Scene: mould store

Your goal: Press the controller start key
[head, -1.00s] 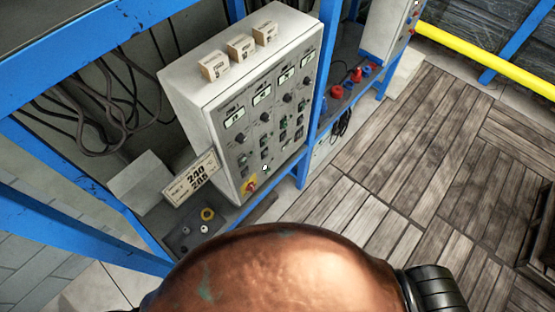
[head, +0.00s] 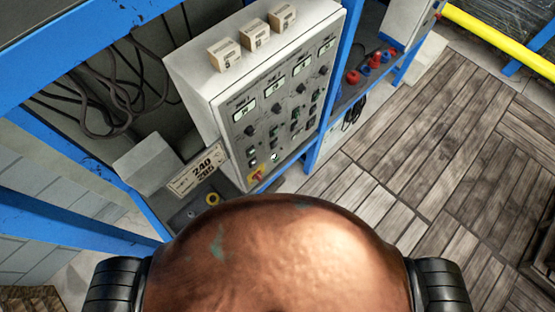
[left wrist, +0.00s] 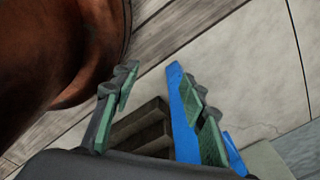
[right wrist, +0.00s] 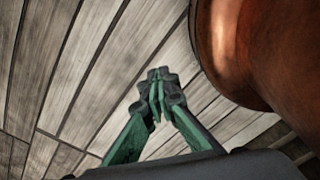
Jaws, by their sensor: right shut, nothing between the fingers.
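The controller (head: 236,92) is a pale grey box in a blue frame. Its sloping front has a row of small displays (head: 275,88), black knobs and several small keys and switches. A small bright round key (head: 273,157) shows low on its front; I cannot read its label, so I cannot tell which key is start. A red knob on a yellow plate (head: 257,175) sits at the lower corner. Neither gripper shows in the head view. My left gripper (left wrist: 158,112) is open and empty. My right gripper (right wrist: 158,98) is shut and empty above the plank floor.
Three small boxes (head: 255,34) stand on the controller. A number card (head: 197,170) stands at its left. Blue posts (head: 333,90) frame the bay. Red and blue fittings (head: 373,62) lie on a shelf to the right.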

